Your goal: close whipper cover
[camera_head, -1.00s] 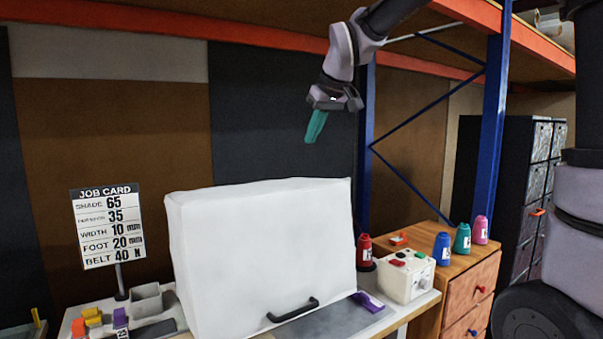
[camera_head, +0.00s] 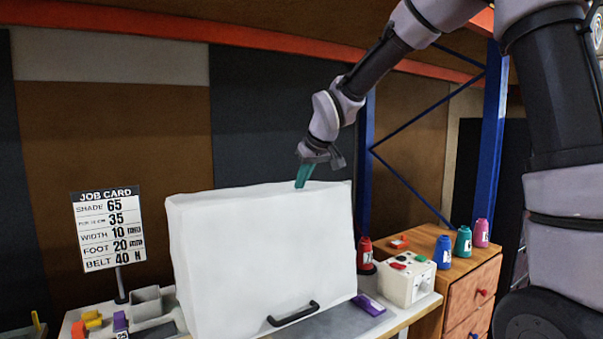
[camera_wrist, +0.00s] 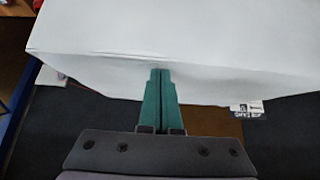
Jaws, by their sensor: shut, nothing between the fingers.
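The white whipper cover (camera_head: 262,262) is a large box standing on the bench, its front face towards me. Its black handle (camera_head: 293,314) is low on the front face, near the bench top. My gripper (camera_head: 303,183) has teal fingers held together, empty, pointing down at the cover's top edge, right of its middle. In the wrist view the shut fingers (camera_wrist: 160,78) overlap the pale cover surface (camera_wrist: 190,40). I cannot tell whether they touch it. What is under the cover is hidden.
A job card (camera_head: 108,228) stands left of the cover. A white control box (camera_head: 406,279), a red spool (camera_head: 364,253) and a purple item (camera_head: 368,305) are to its right. Several spools stand on the wooden drawer unit (camera_head: 462,290). A blue rack post (camera_head: 491,130) rises behind my arm.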

